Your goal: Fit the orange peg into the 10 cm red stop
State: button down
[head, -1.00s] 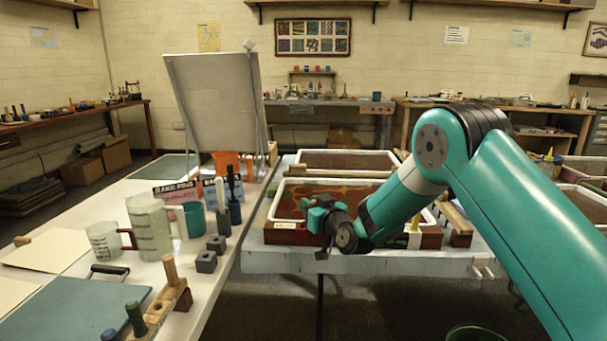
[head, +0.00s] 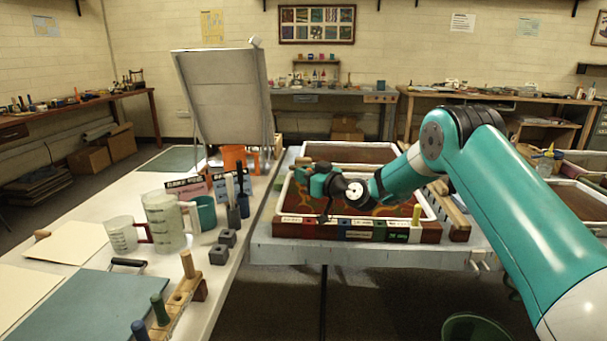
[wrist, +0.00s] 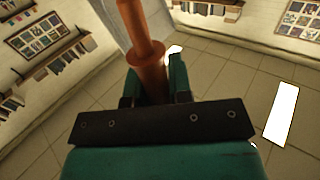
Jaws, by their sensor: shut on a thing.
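The orange peg (wrist: 146,62) stands between the two fingers of my gripper (wrist: 155,84) in the wrist view. It has a thin shaft and a wider collar, and the fingers are shut on it. In the head view my gripper (head: 318,184) is over the front left of the near marbling tray, and the peg cannot be made out there. A row of coloured blocks runs along the tray's front edge. The red stop (head: 292,230) appears to be its left block, below my gripper. Its label is too small to read, and its opening cannot be seen.
A yellow peg (head: 416,222) stands at the row's right end. The white table at left holds measuring jugs (head: 168,224), grey blocks (head: 219,255) and a wooden peg rack (head: 178,305). A tilted grey board (head: 222,95) stands behind. Open floor lies in front of the tray table.

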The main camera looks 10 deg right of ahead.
jog(key=shift+b, duration=0.4)
notch_tip(320, 180, down, 6)
jog(key=b, duration=0.5)
jog(key=shift+r+b, duration=0.2)
jog(key=shift+b, duration=0.2)
jog(key=shift+b, duration=1.1)
dwell(1.1)
jog(key=shift+f+b, duration=2)
jog(key=shift+b, duration=0.15)
jog(key=c, duration=1)
grip_release()
jog(key=shift+o, duration=0.2)
